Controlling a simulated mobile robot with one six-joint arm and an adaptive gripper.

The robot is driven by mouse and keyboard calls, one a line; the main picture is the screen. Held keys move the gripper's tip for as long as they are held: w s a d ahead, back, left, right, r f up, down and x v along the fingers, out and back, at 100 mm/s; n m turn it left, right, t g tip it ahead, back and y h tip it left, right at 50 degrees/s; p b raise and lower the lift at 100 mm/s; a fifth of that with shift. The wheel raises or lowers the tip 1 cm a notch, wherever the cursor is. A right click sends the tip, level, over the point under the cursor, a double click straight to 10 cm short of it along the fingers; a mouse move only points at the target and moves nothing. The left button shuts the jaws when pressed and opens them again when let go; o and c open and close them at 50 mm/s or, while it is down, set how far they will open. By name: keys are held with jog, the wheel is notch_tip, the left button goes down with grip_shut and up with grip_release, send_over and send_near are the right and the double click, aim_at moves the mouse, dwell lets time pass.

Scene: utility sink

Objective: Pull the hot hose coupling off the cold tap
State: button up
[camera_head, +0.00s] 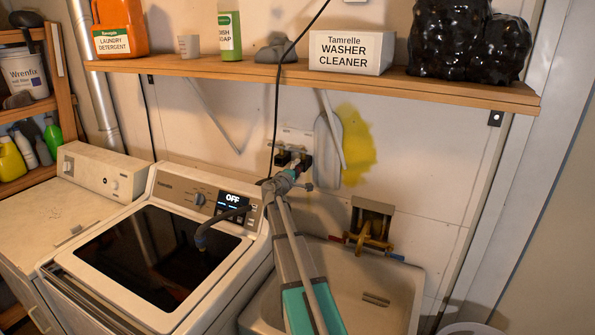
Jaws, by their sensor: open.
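The tap box (293,138) is a pale plate on the wall above the sink's left end, with two dark taps side by side, the left tap (283,158) and the right tap (304,160). My gripper (297,167) is at the taps, small and mostly hidden by my own wrist. A small reddish patch shows there; I cannot tell whether it is the hot coupling, or whether the fingers are around or touching it.
The washer (140,290) stands at left, its display reading OFF. The sink (400,295) with a brass faucet (372,222) is right of my arm. A loaded wooden shelf (440,88) runs above the taps. A black cable (278,95) hangs down close to my wrist.

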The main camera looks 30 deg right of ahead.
dwell(0.4)
grip_shut()
jog(key=shift+s+a, duration=0.15)
dwell(0.4)
jog(key=shift+s+a, duration=0.25)
jog(key=shift+a, duration=0.3)
jog(key=shift+v, duration=0.95)
jog(key=shift+v, duration=1)
jog(key=shift+s+a, duration=0.15)
